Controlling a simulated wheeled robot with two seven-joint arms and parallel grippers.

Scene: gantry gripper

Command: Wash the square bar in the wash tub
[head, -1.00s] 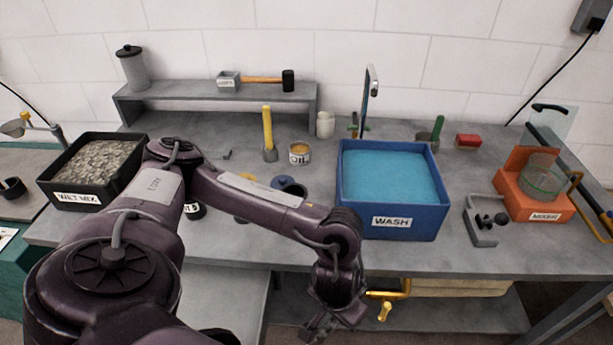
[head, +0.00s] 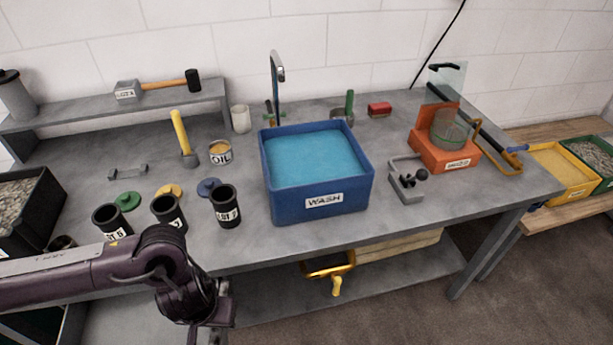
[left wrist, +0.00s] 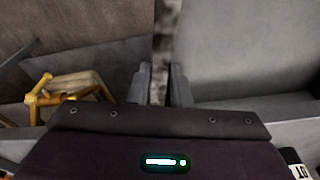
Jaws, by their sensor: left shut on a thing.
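The blue wash tub (head: 322,204), labelled WASH and filled with blue water, stands on the grey bench. My left gripper (head: 215,312) is low in front of the bench's front edge, left of the tub and below its rim. My right gripper is not in view.
Black pots (head: 226,206) stand left of the tub. The oil can (head: 220,153) is behind them. A small grey stand (head: 406,182) and an orange base (head: 444,153) are to the right. A yellow-handled fixture (head: 330,268) sits under the bench edge.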

